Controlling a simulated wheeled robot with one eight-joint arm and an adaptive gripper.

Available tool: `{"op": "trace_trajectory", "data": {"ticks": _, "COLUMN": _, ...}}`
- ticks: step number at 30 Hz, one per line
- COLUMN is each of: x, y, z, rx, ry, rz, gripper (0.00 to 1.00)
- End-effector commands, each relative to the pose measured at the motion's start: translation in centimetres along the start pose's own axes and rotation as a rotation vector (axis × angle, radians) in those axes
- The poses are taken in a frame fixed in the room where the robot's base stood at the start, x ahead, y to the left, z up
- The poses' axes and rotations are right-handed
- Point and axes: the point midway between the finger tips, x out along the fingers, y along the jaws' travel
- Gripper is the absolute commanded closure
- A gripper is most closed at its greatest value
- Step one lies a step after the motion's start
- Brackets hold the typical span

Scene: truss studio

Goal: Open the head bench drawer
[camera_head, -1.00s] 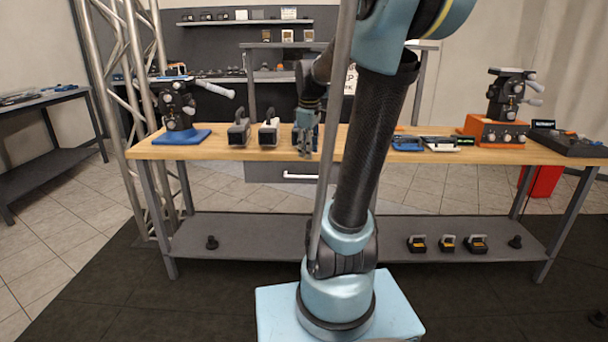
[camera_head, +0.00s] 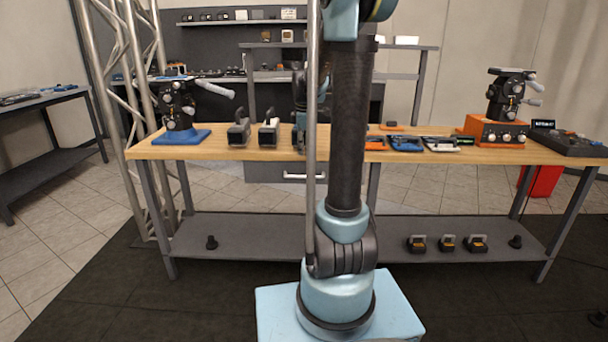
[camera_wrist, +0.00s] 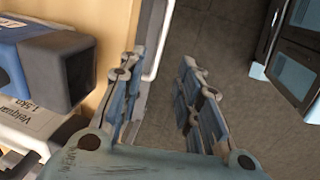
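The head bench drawer (camera_head: 264,173) is a grey front under the wooden bench top, with a white bar handle (camera_head: 300,176). It looks shut. My arm hides its right part. In the wrist view the handle (camera_wrist: 157,60) runs as a pale bar along the bench edge. My gripper (camera_wrist: 158,62) is open, its two fingers apart. The bar passes close beside the left finger, on the side towards the gap. I cannot tell whether they touch.
The bench top (camera_head: 225,154) carries grey devices, a blue-based stand (camera_head: 181,136) and an orange box (camera_head: 492,129). In the wrist view a dark blue-grey block (camera_wrist: 62,68) lies near the left finger. A lower shelf (camera_head: 260,228) runs under the bench. Floor shows right of the gripper.

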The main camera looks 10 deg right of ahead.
Motion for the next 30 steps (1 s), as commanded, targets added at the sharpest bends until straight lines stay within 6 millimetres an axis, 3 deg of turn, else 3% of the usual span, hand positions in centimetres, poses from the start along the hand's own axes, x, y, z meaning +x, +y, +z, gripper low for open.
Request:
{"op": "trace_trajectory", "data": {"ticks": 18, "x": 9.6, "y": 0.0, "z": 0.0, "rx": 0.001, "ry": 0.0, "rz": 0.0, "gripper": 0.69}}
{"op": "trace_trajectory", "data": {"ticks": 30, "x": 12.3, "y": -0.1, "z": 0.0, "rx": 0.001, "ry": 0.0, "rz": 0.0, "gripper": 0.69}}
